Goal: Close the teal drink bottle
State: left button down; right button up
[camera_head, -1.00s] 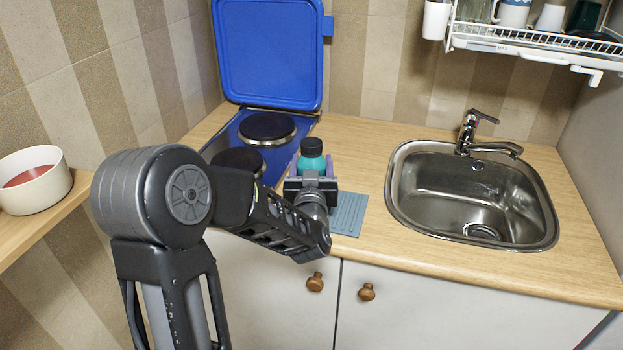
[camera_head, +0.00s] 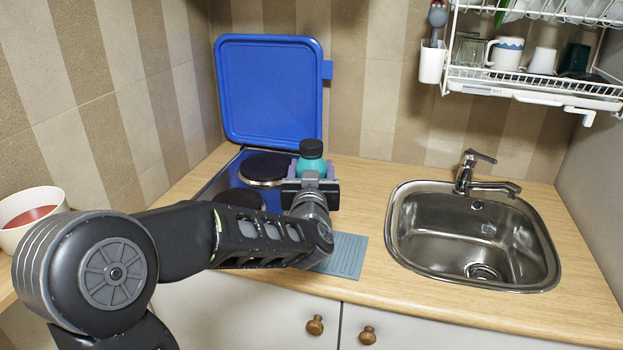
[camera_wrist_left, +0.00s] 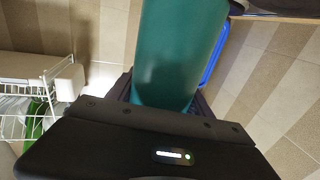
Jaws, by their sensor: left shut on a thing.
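The teal drink bottle (camera_head: 311,164) shows in the head view with a black lid (camera_head: 311,147) on its top. It looks upright and above the counter. Its lower part is hidden behind my left gripper (camera_head: 311,172), which is shut on it. In the left wrist view, the teal body of the bottle (camera_wrist_left: 178,50) sits between the fingers, with its ends out of frame or hidden. Whether the lid is tight cannot be told. My right gripper is not in view.
A hob (camera_head: 222,184) with a raised blue lid (camera_head: 270,90) stands behind at the left. A grey-blue mat (camera_head: 345,256) lies on the counter (camera_head: 430,308) below my gripper. A sink (camera_head: 475,235) is at right, under a dish rack (camera_head: 540,82). A bowl (camera_head: 35,212) is far left.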

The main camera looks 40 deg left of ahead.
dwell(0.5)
pick_arm(q)
jog(key=c, duration=1)
grip_release()
jog(key=shift+c, duration=0.2)
grip_shut()
